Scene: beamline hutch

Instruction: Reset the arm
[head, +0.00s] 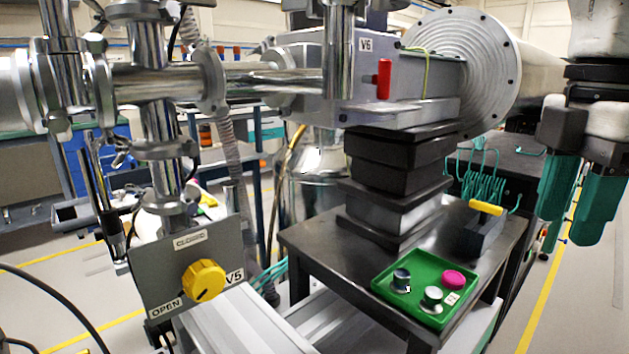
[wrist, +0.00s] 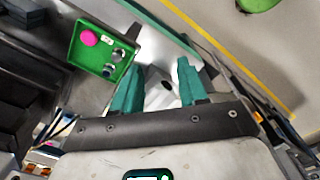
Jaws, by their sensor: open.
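My gripper (head: 577,205) hangs at the right of the head view with its teal fingers pointing down. The fingers are apart, and nothing shows between them. In the wrist view my gripper (wrist: 160,92) also shows its two teal fingers spread, with only the area below visible between them. It is to the right of the dark table (head: 330,262) and above its level, touching nothing that I can see. Most of my arm lies outside the head view.
A green tray (head: 390,294) holding a pink piece (head: 453,279) and small metal parts sits on the table. A panel with a yellow knob (head: 204,281) stands at left. Steel pipework and a valve with a red handle (head: 384,79) fill the upper middle. Floor at right looks clear.

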